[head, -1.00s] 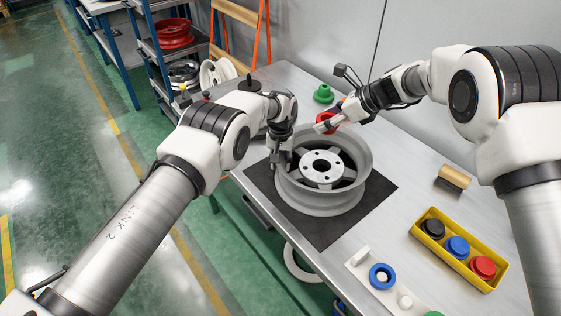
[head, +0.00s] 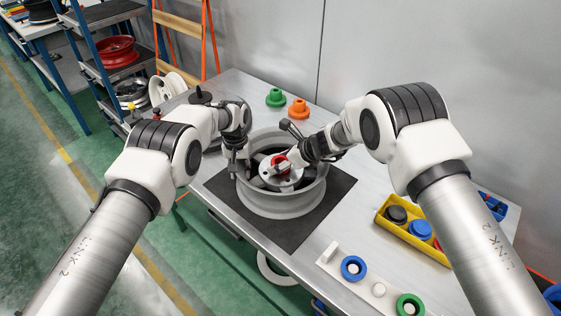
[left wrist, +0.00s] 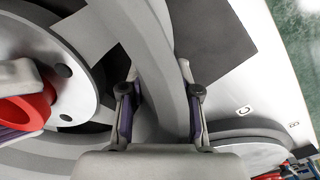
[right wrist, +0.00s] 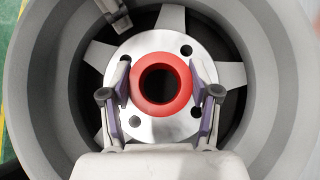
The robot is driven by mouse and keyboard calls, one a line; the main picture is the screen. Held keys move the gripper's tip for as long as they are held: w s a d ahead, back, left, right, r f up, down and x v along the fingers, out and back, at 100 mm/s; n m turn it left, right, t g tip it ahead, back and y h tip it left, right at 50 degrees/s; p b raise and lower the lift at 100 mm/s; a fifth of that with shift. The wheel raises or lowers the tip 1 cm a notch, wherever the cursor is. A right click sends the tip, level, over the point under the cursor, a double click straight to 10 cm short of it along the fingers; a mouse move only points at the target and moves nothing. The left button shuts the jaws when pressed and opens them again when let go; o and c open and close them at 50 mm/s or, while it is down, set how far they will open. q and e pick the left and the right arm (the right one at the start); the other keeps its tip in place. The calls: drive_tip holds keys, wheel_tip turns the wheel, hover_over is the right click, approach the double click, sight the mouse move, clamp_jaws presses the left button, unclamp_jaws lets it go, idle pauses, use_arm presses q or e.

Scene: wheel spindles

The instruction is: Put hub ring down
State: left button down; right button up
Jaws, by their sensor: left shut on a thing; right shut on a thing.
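The red hub ring (right wrist: 160,111) is between the fingers of my right gripper (right wrist: 160,90), which is shut on it. In the right wrist view it lies over the middle of the silver hub face; I cannot tell whether it touches. In the head view the ring (head: 279,161) is partly hidden by the right gripper (head: 281,166). The grey wheel (head: 282,205) lies flat on a black mat (head: 335,200). My left gripper (head: 236,172) is shut on the wheel's rim at its left side; the rim wall passes between its fingers in the left wrist view (left wrist: 160,75).
A green ring (head: 275,98) and an orange ring (head: 298,109) stand at the back of the table. A yellow tray (head: 383,222) with rings is at the right. A white rack (head: 328,254) at the front carries blue (head: 353,268) and green rings (head: 410,304).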

drive_tip(key=shift+f, duration=0.3)
drive_tip(key=o, duration=0.8)
drive_tip(key=shift+s+f, duration=0.1)
drive_tip(key=shift+f, duration=0.1)
drive_tip(key=shift+c, duration=0.2)
drive_tip(key=shift+r, duration=0.1)
drive_tip(key=shift+r, duration=0.35)
drive_tip(key=v, duration=1.2)
drive_tip(key=shift+r, duration=0.25)
